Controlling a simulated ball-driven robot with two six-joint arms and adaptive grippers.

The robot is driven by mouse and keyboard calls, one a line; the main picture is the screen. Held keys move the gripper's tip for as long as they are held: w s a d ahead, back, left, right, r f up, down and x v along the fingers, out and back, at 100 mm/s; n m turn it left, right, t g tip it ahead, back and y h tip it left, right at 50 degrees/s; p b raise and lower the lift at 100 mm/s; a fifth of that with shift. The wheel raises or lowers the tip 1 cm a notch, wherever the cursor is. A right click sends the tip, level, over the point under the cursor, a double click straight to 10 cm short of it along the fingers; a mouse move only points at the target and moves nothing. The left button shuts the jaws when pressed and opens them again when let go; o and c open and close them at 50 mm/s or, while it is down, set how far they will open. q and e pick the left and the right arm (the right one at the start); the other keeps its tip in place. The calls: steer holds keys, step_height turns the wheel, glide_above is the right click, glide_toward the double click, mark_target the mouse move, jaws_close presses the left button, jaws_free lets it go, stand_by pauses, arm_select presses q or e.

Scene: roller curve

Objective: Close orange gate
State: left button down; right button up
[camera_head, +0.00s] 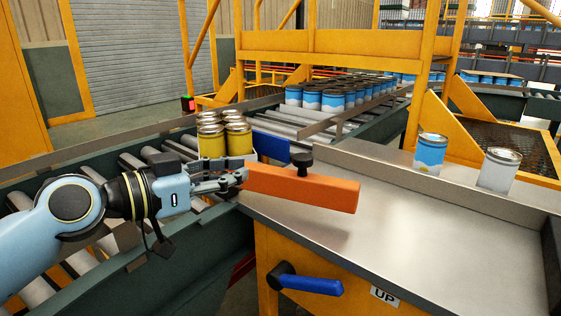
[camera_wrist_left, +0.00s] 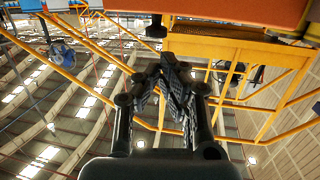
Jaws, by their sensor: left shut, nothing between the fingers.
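The orange gate (camera_head: 303,188) is a long orange bar with a black knob (camera_head: 302,160) on top. It reaches from the roller conveyor's edge out over the metal table. My left gripper (camera_head: 240,176) is shut and empty at the bar's left end; whether it touches the bar I cannot tell. In the left wrist view the shut fingers (camera_wrist_left: 172,75) point up toward an orange surface along the top edge. A blue gate piece (camera_head: 271,146) stands behind the bar, beside gold cans (camera_head: 222,138) on the rollers. My right gripper is not in view.
The metal table (camera_head: 420,225) is mostly clear, with a blue can (camera_head: 430,153) and a white can (camera_head: 498,170) at its back. A blue lever (camera_head: 310,285) sticks out at the table's front. Several blue-white cans (camera_head: 335,100) stand on the far conveyor. Yellow frame posts stand behind.

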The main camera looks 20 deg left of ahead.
mark_target(294, 161)
arm_select(q)
steer(key=x, duration=0.9)
steer(key=shift+w+d, duration=0.2)
steer(key=shift+w, duration=0.1)
steer(key=shift+w+d+f, duration=0.15)
steer(key=shift+w+d, duration=0.05)
steer(key=shift+w, duration=0.15)
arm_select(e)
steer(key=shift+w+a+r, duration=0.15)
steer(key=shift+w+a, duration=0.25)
